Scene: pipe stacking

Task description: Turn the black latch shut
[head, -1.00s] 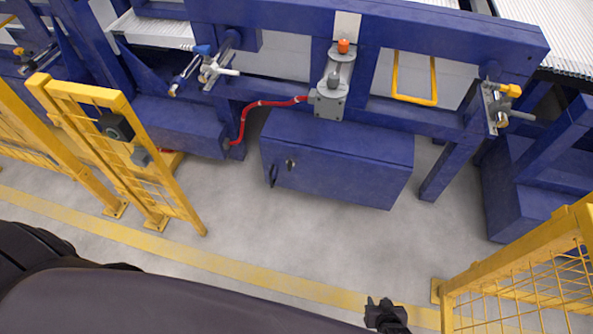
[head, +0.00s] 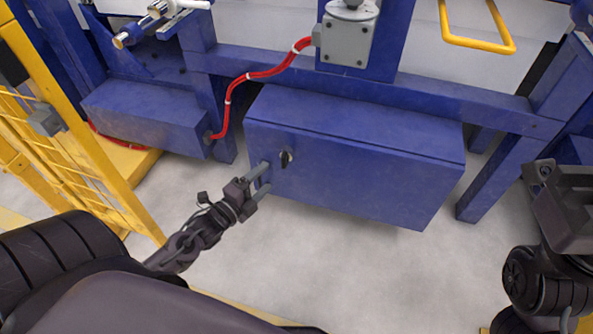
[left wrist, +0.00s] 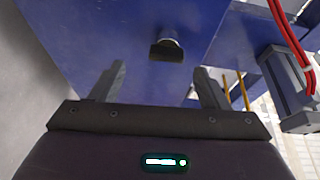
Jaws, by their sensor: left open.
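The black latch (head: 286,158) is a small dark knob on the front face of the blue cabinet (head: 360,185), near its upper left corner. My left gripper (head: 264,178) is open in front of the cabinet, just left of and below the latch in the head view. In the left wrist view the latch (left wrist: 166,50) appears beyond and between the two spread fingertips (left wrist: 160,70), apart from both. Its grip bar lies sideways there. My right gripper (head: 562,205) is at the right edge of the head view; its fingers are not clear.
A red cable (head: 255,76) runs above the cabinet's left side to a grey box (head: 347,38). A yellow mesh fence (head: 75,140) stands at left. Blue frame legs flank the cabinet. The grey floor (head: 330,260) before it is clear.

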